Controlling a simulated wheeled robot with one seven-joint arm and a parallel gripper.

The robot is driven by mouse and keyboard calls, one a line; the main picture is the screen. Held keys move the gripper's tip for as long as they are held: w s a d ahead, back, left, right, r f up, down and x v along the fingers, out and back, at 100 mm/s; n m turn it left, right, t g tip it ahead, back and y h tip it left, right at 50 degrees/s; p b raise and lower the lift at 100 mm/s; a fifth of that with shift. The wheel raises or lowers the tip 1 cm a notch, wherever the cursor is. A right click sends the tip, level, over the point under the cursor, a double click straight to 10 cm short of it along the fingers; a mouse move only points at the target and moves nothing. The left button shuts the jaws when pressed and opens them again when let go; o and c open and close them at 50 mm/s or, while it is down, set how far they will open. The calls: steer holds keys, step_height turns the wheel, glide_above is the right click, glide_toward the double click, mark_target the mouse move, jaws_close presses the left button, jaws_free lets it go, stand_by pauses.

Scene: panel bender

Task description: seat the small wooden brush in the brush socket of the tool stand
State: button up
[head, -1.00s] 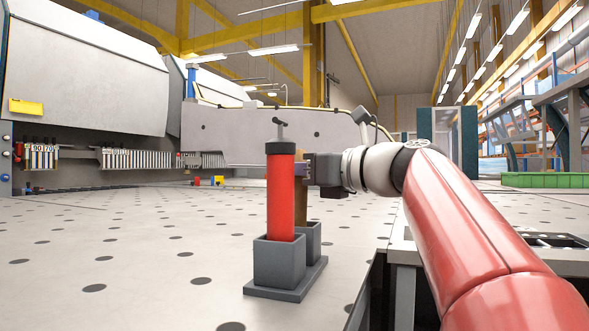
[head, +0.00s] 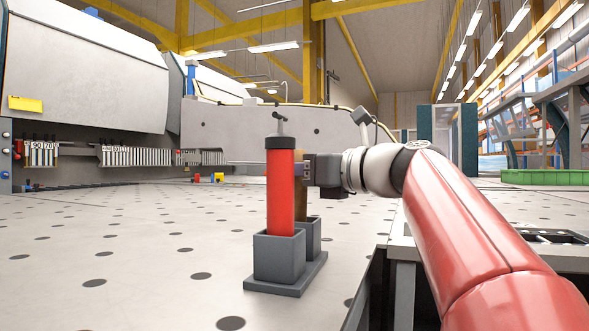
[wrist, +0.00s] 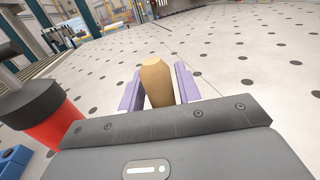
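The grey tool stand (head: 288,287) is on the perforated table and has two square sockets. A red cylinder with a black collar (head: 280,190) stands upright in the front socket. The wooden brush (head: 301,205) is upright behind it, over the rear socket (head: 314,238), and mostly hidden. Its lower end meets the rim line of that socket; I cannot tell how deep it is. My gripper (head: 301,171) reaches in from the right with its fingers at the brush.
The red cylinder (wrist: 48,122) is close to the left of my gripper in the wrist view, with a blue piece (wrist: 13,160) at the lower left. The perforated table is clear left of the stand. A green bin (head: 545,177) is far right.

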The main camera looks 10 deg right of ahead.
steer(key=shift+o, duration=1.2)
steer(key=v, duration=0.8)
steer(key=shift+w, duration=0.1)
